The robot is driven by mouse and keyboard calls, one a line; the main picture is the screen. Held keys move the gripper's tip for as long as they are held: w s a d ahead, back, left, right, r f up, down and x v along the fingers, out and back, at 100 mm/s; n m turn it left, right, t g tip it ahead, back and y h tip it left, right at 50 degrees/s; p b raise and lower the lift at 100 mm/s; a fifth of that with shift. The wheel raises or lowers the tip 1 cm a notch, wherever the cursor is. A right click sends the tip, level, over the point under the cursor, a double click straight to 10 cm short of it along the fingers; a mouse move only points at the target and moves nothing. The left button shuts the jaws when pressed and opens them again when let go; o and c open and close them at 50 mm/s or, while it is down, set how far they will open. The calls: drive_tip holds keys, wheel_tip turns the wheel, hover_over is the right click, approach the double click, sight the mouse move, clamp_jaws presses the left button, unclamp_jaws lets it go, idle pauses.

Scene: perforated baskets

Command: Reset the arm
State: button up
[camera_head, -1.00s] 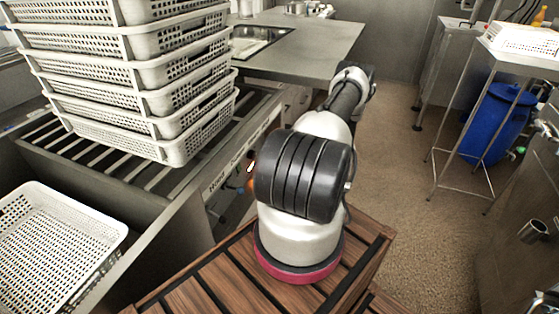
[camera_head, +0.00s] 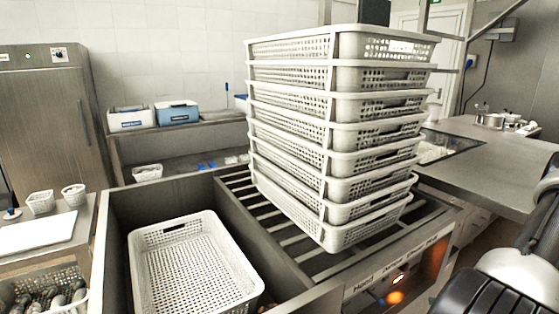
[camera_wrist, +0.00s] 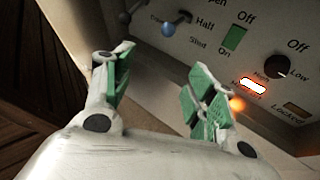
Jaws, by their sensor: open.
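My gripper (camera_wrist: 160,92) shows in the wrist view with its two green-padded fingers spread apart and nothing between them. Just beyond the fingers is a control panel (camera_wrist: 215,20) with a green switch (camera_wrist: 235,39), a black knob (camera_wrist: 277,66), a blue-tipped lever (camera_wrist: 176,24) and a lit orange-white lamp (camera_wrist: 253,86). I cannot tell whether a finger touches the panel. In the head view part of my arm (camera_head: 500,285) shows at the lower right; the gripper itself is out of that view.
A tall stack of white perforated baskets (camera_head: 345,160) stands on a roller conveyor (camera_head: 285,235). A single empty basket (camera_head: 190,270) sits in the bin at its left. A metal counter (camera_head: 490,165) is at the right, and a steel cabinet (camera_head: 50,120) at the far left.

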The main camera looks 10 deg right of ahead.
drive_tip(key=s+a+r+n+g+h, duration=0.25)
drive_tip(key=r+n, duration=0.35)
drive_tip(key=r, duration=0.3)
drive_tip(key=s+a+r+n+g+h, duration=0.15)
drive_tip(key=r+n+g, duration=0.35)
drive_tip(key=r, duration=0.5)
drive_tip(key=s+a+r+n+g+h, duration=0.1)
drive_tip(key=a+r+n+g+h, duration=0.15)
drive_tip(key=r+n, duration=0.5)
drive_tip(key=s+a+r+n+t+h, duration=0.1)
drive_tip(key=a+r+n+t+h, duration=0.1)
drive_tip(key=a+r, duration=0.4)
drive_tip(key=s+a+r+n+t+h, duration=0.2)
drive_tip(key=a+r+n+t, duration=0.3)
drive_tip(key=r, duration=0.7)
drive_tip(key=shift+a+n, duration=0.5)
drive_tip(key=shift+n, duration=0.25)
drive_tip(key=shift+h, duration=0.25)
